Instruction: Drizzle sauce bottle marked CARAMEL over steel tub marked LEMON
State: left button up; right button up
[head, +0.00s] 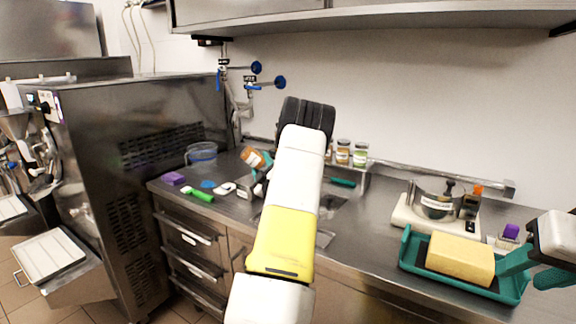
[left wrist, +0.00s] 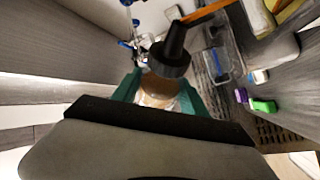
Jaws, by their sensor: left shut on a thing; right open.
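My left gripper (head: 265,160) is shut on a sauce bottle (head: 251,157) with brown-orange contents, held tilted above the counter. In the left wrist view the bottle (left wrist: 160,87) sits between the teal fingers (left wrist: 160,93), and its black nozzle cap (left wrist: 172,58) points away from me. No marking on the bottle can be read. A small steel tub (head: 243,191) with a white label stands below the bottle, partly hidden by my arm; its label is too small to read. My right gripper (head: 535,270) is open at the right, beside a yellow block.
The yellow block (head: 460,257) lies in a teal tray (head: 408,262). A labelled steel pot (head: 434,206) stands on a scale. Several jars (head: 343,152) stand by the wall. A clear tub (head: 201,153), purple block (head: 173,178) and green-handled tool (head: 203,195) lie left. A freezer (head: 130,150) bounds the left.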

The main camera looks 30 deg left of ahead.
pick_arm(q)
jog(key=shift+w, duration=0.2)
jog(key=shift+w+d, duration=0.2)
jog(key=shift+w, duration=0.75)
jog(key=shift+w+d, duration=0.2)
jog(key=shift+w, duration=0.7)
jog(key=shift+w, duration=0.2)
jog(key=shift+w+d, duration=0.2)
jog(key=shift+w, duration=0.75)
jog(key=shift+w+d, duration=0.15)
jog(key=shift+w, duration=0.8)
jog(key=shift+w, duration=0.1)
jog(key=shift+w+d, duration=0.2)
jog(key=shift+w, duration=0.8)
jog(key=shift+w+d, duration=0.2)
jog(key=shift+w, duration=0.75)
